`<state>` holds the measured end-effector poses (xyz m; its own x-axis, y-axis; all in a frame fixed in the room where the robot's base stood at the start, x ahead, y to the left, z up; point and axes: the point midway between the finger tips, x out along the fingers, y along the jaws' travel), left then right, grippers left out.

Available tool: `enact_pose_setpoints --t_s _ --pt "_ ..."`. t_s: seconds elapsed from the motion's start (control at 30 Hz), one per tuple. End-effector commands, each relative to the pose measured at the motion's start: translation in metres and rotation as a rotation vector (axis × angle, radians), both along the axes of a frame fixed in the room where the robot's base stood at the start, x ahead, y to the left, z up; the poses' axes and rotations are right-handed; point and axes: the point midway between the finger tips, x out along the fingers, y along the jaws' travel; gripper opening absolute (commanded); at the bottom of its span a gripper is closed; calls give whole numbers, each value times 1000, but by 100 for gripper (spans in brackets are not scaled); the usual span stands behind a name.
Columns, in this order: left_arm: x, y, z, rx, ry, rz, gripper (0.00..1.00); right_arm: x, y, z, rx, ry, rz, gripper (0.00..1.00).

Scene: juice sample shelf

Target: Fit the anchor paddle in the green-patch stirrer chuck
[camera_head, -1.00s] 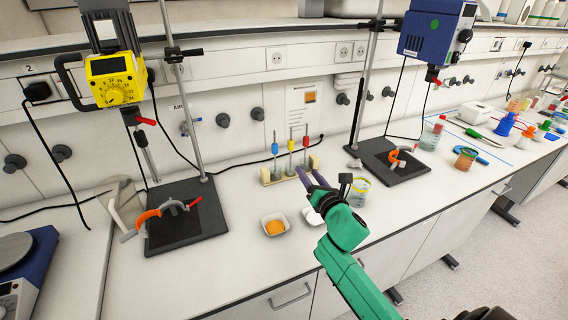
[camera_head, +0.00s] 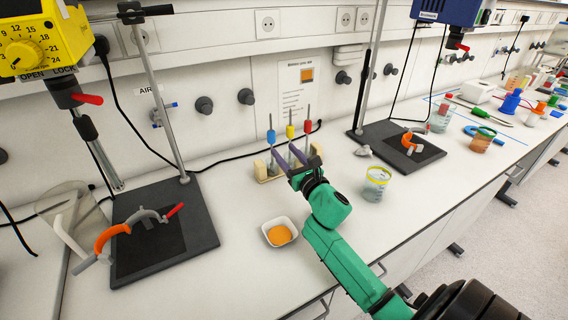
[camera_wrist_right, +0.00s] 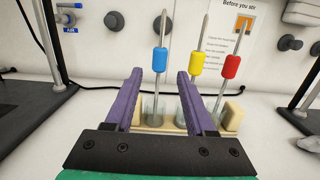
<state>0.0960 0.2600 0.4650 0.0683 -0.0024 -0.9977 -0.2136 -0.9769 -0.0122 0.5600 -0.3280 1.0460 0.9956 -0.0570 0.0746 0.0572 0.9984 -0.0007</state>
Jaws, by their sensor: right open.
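Three upright paddle rods stand in a pale wooden rack (camera_head: 262,172): one with a blue collar (camera_wrist_right: 160,60), one yellow (camera_wrist_right: 197,63), one red (camera_wrist_right: 231,67). Their lower ends are partly hidden, so I cannot tell which is the anchor paddle. My right gripper (camera_head: 287,157) is open and empty in front of the rack. In the right wrist view the blue-collared rod shows between its purple fingers, beyond them. The blue stirrer (camera_head: 447,11) is cut off at the top and its patch is out of view; its chuck (camera_head: 455,40) with a red lever hangs below. My left gripper is not in view.
A yellow stirrer (camera_head: 28,38) hangs at the left above a dark stand base (camera_head: 200,232). A bowl of orange powder (camera_head: 279,232) and a yellow-rimmed beaker (camera_head: 376,184) stand near my right arm. The blue stirrer's base (camera_head: 425,158) bears an orange clamp (camera_head: 410,143).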

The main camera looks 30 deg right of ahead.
Motion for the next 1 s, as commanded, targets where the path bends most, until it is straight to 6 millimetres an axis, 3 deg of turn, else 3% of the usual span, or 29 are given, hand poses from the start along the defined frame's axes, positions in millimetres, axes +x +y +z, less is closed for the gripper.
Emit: enact_pose_setpoints --t_s 0.17,0.33,0.6,0.97,1.0 --pt "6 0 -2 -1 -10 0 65 12 -1 0 1 -3 -1 55" --pt "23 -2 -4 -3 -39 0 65 41 -3 2 1 -4 -1 55" --pt "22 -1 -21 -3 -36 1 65 82 -5 4 -2 -2 -1 55" --pt "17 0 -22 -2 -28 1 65 90 -5 6 0 0 0 55" --pt "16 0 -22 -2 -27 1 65 90 -5 6 0 0 0 40"
